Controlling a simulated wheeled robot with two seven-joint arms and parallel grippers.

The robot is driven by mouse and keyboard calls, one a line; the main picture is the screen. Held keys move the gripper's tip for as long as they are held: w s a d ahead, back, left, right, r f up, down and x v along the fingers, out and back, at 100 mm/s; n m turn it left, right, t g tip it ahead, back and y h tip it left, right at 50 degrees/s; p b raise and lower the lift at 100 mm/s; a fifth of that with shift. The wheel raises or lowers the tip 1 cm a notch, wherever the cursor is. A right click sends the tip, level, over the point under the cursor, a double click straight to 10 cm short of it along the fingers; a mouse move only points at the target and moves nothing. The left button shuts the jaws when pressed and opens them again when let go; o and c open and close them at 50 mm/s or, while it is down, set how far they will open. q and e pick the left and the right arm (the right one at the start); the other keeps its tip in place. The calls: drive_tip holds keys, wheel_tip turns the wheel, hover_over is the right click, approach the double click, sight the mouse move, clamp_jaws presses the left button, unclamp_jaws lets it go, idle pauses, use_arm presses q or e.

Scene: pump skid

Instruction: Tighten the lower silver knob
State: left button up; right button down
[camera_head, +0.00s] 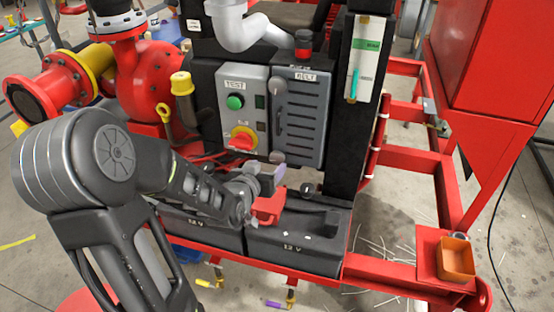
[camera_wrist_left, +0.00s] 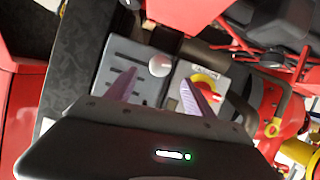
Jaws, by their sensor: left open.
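The lower silver knob (camera_head: 277,156) sits at the bottom left edge of the grey slotted belt cover (camera_head: 300,118). In the left wrist view a round silver knob (camera_wrist_left: 159,65) shows between and beyond my two purple fingertips, which are apart. My left gripper (camera_head: 264,178) is open and empty, just below and in front of the knob in the head view, with no contact visible. An upper silver knob (camera_head: 279,87) sits at the cover's top left. My right gripper is in neither view.
Left of the cover stands a grey panel with a green button (camera_head: 235,102) and a red-and-yellow rotary switch (camera_head: 242,139). Two black batteries (camera_head: 300,240) lie below, with a red part (camera_head: 268,207) close under my gripper. An orange box (camera_head: 456,260) stands at right.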

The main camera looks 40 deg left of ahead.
sight(276, 159)
use_arm(q)
drive_tip(key=shift+p+x, duration=0.65)
drive_tip(key=shift+x, duration=3.25)
clamp_jaws()
